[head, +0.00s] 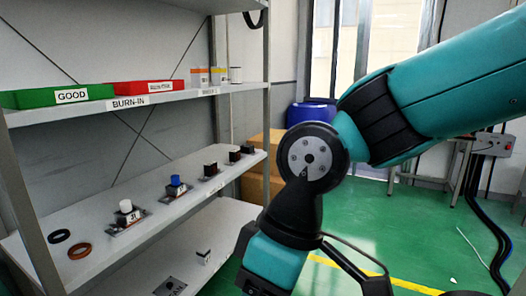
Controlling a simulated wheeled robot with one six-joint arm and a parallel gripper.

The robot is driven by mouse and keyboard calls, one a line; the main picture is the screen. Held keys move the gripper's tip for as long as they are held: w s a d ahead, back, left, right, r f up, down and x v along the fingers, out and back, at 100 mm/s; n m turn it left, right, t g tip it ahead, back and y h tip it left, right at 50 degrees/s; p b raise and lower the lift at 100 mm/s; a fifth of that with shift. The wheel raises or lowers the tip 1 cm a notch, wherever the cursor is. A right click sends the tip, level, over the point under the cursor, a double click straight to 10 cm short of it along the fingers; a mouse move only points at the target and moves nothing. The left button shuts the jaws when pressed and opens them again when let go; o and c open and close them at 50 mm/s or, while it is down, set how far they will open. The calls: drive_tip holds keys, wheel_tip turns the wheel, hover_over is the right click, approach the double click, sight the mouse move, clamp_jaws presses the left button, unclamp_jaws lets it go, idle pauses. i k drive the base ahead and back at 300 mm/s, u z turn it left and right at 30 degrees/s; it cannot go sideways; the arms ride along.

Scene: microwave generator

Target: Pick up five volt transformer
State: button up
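Several small parts stand in a row on the middle shelf (150,225). A part with a white cylinder (126,206) and one with a blue cylinder (174,181) sit on metal plates. Farther back are dark blocks, the nearest of them a black block (210,169) on a plate. The lower shelf holds another dark block (203,257) with a white face and a flat plate (171,287) cut by the picture's bottom edge. Labels are too small to read, so I cannot tell which is the five volt transformer. My arm reaches down right of the shelves; my gripper's fingers are not visible.
Two rings, black (59,236) and orange (80,251), lie at the middle shelf's near end. The top shelf holds a green GOOD tray (60,97) and a red tray (150,87). A blue drum (310,114) stands behind. Green floor (440,220) is open at right.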

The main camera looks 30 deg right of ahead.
sight(210, 169)
drive_tip(key=z, duration=0.35)
drive_tip(key=i, duration=0.95)
drive_tip(key=z, duration=0.15)
